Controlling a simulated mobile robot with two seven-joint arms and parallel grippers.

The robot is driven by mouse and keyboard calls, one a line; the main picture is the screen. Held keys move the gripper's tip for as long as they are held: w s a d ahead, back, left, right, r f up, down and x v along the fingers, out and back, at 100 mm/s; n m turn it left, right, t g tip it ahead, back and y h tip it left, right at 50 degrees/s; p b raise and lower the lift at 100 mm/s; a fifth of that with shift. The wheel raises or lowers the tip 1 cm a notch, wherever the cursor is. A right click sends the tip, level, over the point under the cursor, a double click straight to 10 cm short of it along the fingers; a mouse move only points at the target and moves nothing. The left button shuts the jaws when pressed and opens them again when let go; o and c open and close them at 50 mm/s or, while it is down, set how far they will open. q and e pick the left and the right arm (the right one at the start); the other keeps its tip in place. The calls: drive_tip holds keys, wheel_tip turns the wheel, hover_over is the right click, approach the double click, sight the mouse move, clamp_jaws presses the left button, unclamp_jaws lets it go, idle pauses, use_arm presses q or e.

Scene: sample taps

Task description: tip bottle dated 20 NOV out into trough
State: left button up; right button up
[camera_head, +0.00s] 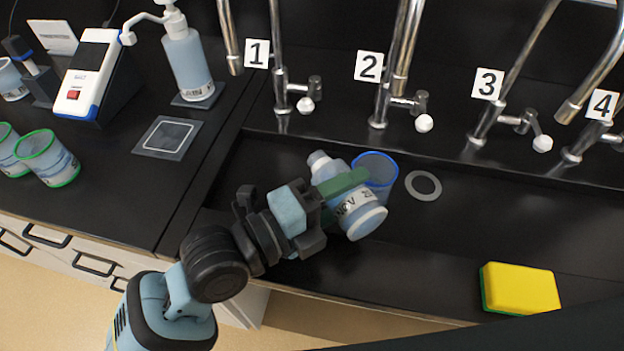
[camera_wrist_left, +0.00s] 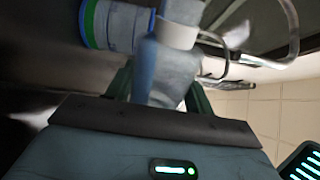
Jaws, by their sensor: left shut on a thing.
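My left gripper (camera_head: 335,203) is shut on a pale blue-grey bottle (camera_head: 363,222) over the black trough (camera_head: 450,240). The bottle is tilted, its narrow neck toward the upper left and its round base toward the lower right. Its label shows "NOV" and part of a "2"; the rest is hidden by the gripper. I cannot tell whether the neck is capped or liquid is running out. In the left wrist view the bottle (camera_wrist_left: 172,75) is between the fingers. A blue-rimmed cup (camera_head: 378,172) is just behind it. My right gripper is not in view.
Taps numbered 1 (camera_head: 279,75), 2 (camera_head: 390,90), 3 and 4 stand along the back. A grey ring (camera_head: 423,186) and a yellow sponge (camera_head: 520,289) lie to the right. A pump bottle (camera_head: 187,65), a meter (camera_head: 88,78) and green-rimmed cups (camera_head: 48,158) stand on the left counter.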

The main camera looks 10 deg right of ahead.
use_arm(q)
drive_tip(key=shift+w+r+n+p, duration=0.15)
drive_tip(key=shift+r+n+p, duration=0.4)
drive_tip(key=shift+n+p, duration=0.25)
idle(0.7)
drive_tip(key=shift+w+a+f+n, duration=0.15)
drive_tip(key=shift+w+f+n, duration=0.05)
drive_tip(key=shift+n, duration=0.7)
idle(0.5)
